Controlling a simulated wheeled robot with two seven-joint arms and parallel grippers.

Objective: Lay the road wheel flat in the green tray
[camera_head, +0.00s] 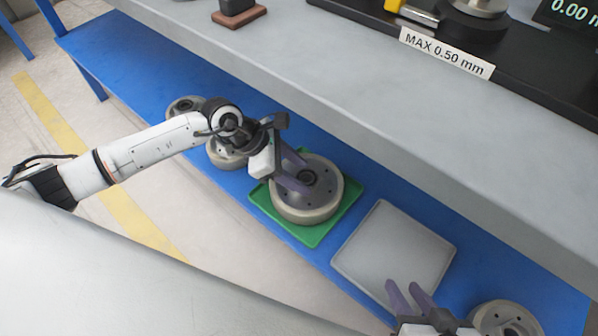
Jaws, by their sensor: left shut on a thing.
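The road wheel (320,205), a grey disc with a light rim and a dark hub, is level over the green tray (313,238). I cannot tell if its underside touches the tray floor. Tray edges show around the wheel on several sides. My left gripper (303,173) comes in from the left and is shut on the wheel, its purple fingers at the hub area. My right gripper (411,291) is at the bottom right, its two purple fingers apart and empty, near the grey tray's front edge.
An empty grey tray (395,250) lies right of the green tray on the blue shelf (225,188). Other wheels sit at the left (186,107) and at the bottom right (503,318). A grey bench top (330,75) overhangs behind, with a label (446,52).

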